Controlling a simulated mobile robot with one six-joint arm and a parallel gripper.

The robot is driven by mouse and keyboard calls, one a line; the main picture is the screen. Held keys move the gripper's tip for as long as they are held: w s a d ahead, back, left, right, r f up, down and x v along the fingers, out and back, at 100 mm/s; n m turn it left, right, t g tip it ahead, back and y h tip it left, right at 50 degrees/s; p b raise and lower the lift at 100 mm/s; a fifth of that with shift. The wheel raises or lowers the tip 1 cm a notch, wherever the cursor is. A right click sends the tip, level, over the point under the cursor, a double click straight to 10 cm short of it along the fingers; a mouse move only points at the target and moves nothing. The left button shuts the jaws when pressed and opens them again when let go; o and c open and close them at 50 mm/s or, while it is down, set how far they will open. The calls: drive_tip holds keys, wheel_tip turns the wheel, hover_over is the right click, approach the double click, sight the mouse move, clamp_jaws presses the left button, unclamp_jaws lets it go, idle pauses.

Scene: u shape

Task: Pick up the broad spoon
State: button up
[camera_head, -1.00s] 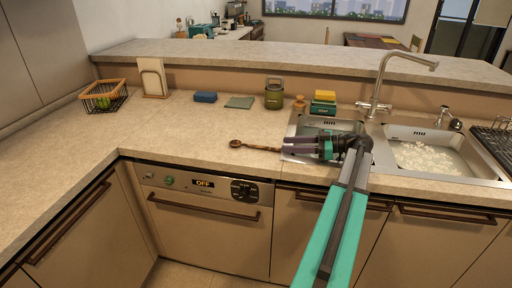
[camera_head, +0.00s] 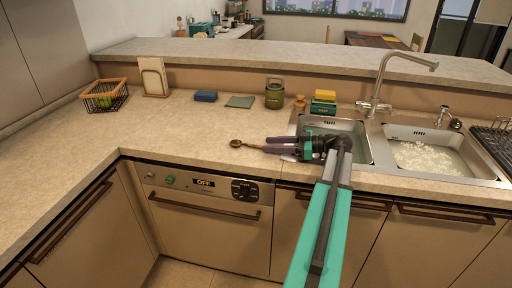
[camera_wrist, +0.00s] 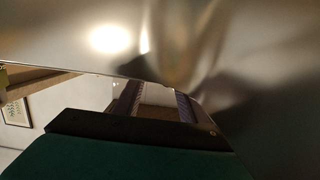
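The broad spoon (camera_head: 237,143) lies on the counter left of the sink in the head view, its round brown bowl pointing left. Its handle runs right toward my gripper (camera_head: 266,145), which partly hides it. My gripper reaches in from the right, low over the counter, with its two dark purple fingers apart, one beyond the other, around the handle's line. Whether the fingers touch the handle cannot be told. In the wrist view, a blurred shiny metal surface fills much of the picture, and the spoon cannot be made out.
The sink (camera_head: 376,148) is right of my gripper, with a tall faucet (camera_head: 381,78) behind. A green canister (camera_head: 274,94), a wooden item (camera_head: 300,102) and a sponge stack (camera_head: 323,102) stand behind. A blue sponge (camera_head: 205,96) and green cloth (camera_head: 240,102) lie farther left.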

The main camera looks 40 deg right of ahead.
sight(257, 145)
drive_tip(key=p+x, duration=0.1)
drive_tip(key=x, duration=0.2)
drive_tip(key=shift+w+a+r, duration=0.1)
drive_tip(key=shift+w+a, duration=0.1)
drive_tip(key=shift+a, duration=0.2)
drive_tip(key=shift+w+a, duration=0.25)
drive_tip(key=shift+w, duration=0.3)
clamp_jaws()
